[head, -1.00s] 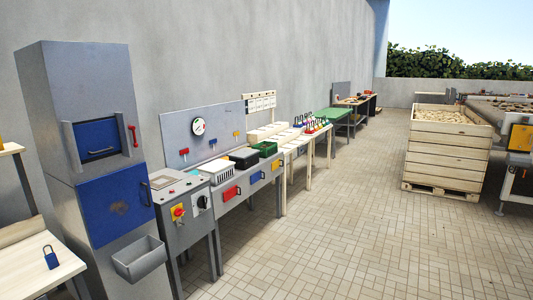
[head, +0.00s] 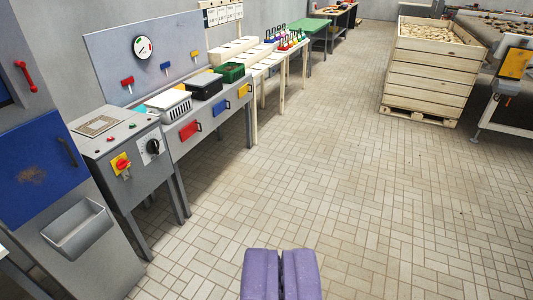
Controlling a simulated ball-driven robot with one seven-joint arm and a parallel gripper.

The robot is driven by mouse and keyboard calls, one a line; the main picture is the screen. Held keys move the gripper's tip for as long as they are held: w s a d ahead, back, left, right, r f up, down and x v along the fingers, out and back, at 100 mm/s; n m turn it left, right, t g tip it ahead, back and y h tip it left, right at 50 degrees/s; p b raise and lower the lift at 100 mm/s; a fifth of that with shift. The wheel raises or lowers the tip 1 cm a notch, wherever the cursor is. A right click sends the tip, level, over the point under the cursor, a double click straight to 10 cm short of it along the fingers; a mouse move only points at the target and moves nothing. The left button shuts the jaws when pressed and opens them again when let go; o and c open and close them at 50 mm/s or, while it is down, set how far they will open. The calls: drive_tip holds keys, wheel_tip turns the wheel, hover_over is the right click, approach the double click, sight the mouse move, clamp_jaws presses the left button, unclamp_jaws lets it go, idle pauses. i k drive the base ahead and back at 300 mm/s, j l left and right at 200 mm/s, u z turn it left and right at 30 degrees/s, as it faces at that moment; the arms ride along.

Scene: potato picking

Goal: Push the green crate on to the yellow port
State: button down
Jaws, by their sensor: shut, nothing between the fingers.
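The green crate (head: 231,72) sits on the grey workbench against the wall, at the right end of a row with a black crate (head: 205,86) and a white crate (head: 168,104). A yellow port (head: 245,90) shows on the bench front, below and to the right of the green crate; beside it are a blue one (head: 222,108) and a red one (head: 190,131). My gripper (head: 281,252) shows at the bottom middle as two purple fingers, shut and empty. It is over the tiled floor, well apart from the bench.
A grey control box (head: 122,150) with a red-yellow switch and a blue-doored cabinet (head: 35,170) stand at the left. A wooden potato box (head: 428,75) stands at the right. The tiled floor (head: 330,160) between is clear.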

sight(232, 72)
drive_tip(key=i, duration=3.35)
drive_tip(key=i+j, duration=0.1)
drive_tip(key=i, duration=3.2)
drive_tip(key=l+z, duration=0.05)
drive_tip(key=l, duration=0.05)
